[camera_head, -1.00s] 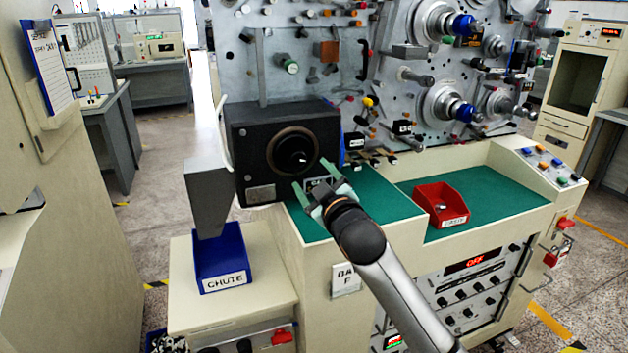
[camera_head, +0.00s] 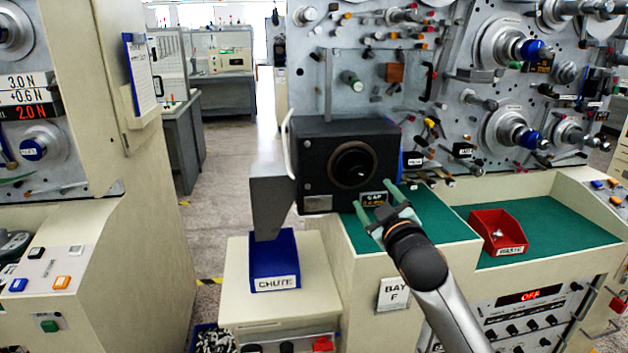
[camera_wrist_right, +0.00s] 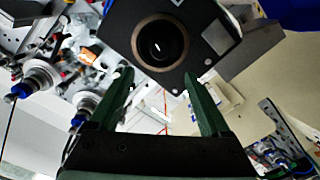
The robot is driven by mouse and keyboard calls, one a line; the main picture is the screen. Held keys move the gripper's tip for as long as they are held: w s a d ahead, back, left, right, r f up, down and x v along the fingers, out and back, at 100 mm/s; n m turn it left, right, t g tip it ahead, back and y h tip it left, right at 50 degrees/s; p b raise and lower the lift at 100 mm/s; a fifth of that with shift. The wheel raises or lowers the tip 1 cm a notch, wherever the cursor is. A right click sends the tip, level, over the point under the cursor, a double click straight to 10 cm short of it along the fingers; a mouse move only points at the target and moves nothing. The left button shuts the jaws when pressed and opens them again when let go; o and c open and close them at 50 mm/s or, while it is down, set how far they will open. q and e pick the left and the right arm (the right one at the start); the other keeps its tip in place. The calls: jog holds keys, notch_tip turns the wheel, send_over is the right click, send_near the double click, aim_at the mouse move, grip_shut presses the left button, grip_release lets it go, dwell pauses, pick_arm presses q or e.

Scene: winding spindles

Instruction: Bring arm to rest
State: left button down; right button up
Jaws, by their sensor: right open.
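My right gripper (camera_head: 381,216) is in front of the lower right part of a black box with a round dark opening (camera_head: 353,164). Its two green fingers are apart with nothing between them. In the right wrist view the open fingers (camera_wrist_right: 160,105) point toward the black box (camera_wrist_right: 160,42), with its ringed opening above them. I cannot tell the exact gap between the fingertips and the box. My right arm reaches in from the lower right over the green work surface (camera_head: 452,228). My left gripper is not in view.
A grey chute (camera_head: 272,200) hangs left of the box above a blue bin labelled CHUTE (camera_head: 274,262). A red bin (camera_head: 497,230) stands on the green surface at right. A panel of spindles (camera_head: 505,130) rises behind. Another cream machine (camera_head: 130,215) stands at left, with open floor between.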

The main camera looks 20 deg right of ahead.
jog(key=s+a+f+g+y, duration=0.1)
jog(key=s+a+f, duration=0.2)
jog(key=f, duration=0.5)
jog(key=s+a+f+g+y, duration=0.2)
jog(key=s+a+f, duration=0.1)
jog(key=f, duration=0.6)
jog(key=s+a+f+g+y, duration=0.1)
jog(key=s+a+f, duration=0.2)
jog(key=f, duration=0.5)
jog(key=s+a+f+m+g+y, duration=0.1)
jog(key=s+a+f+g, duration=0.1)
jog(key=s+a+f, duration=0.3)
jog(key=s+a+f+m+g+y, duration=0.1)
jog(key=s+a+f, duration=0.4)
jog(key=s+f, duration=0.6)
jog(key=s+g, duration=0.1)
jog(key=s, duration=0.4)
jog(key=shift+s+f+m, duration=0.15)
jog(key=shift+f+m, duration=0.1)
jog(key=shift+m, duration=0.15)
